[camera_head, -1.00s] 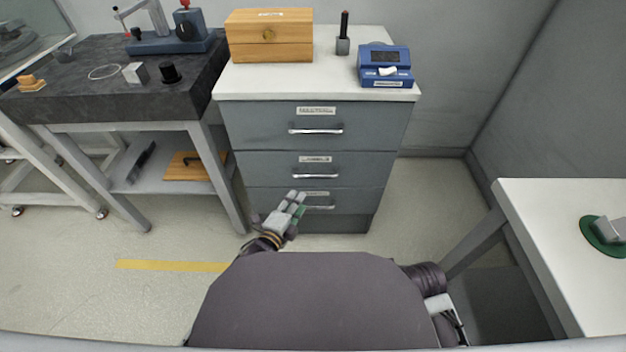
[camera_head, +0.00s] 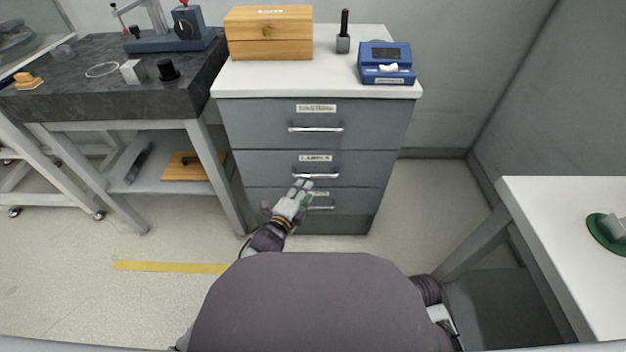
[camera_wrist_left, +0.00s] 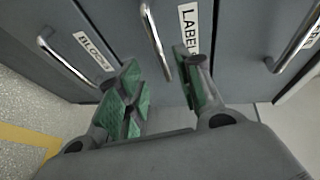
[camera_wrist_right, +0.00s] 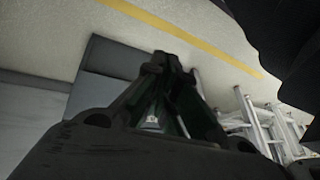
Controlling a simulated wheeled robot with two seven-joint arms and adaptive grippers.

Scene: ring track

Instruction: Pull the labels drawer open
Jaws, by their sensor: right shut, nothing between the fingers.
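The labels drawer (camera_head: 270,168) is the middle drawer of the grey cabinet and looks closed. Its silver bar handle (camera_head: 316,175) also shows in the left wrist view (camera_wrist_left: 154,42), beside the LABELS tag (camera_wrist_left: 188,28). My left gripper (camera_head: 303,184) is open, just below the handle's left part. In the left wrist view its green-padded fingers (camera_wrist_left: 160,85) stand apart, with the handle's near end between them in the picture; contact is not clear. My right gripper (camera_wrist_right: 165,68) is shut and empty, low over the floor; the head view mostly hides it.
The top drawer (camera_head: 255,125) and bottom drawer (camera_head: 265,200) look closed, each with a bar handle. A wooden box (camera_head: 268,40) and a blue device (camera_head: 386,65) stand on the cabinet. A dark-topped bench (camera_head: 110,95) is left, a white table (camera_head: 560,240) right.

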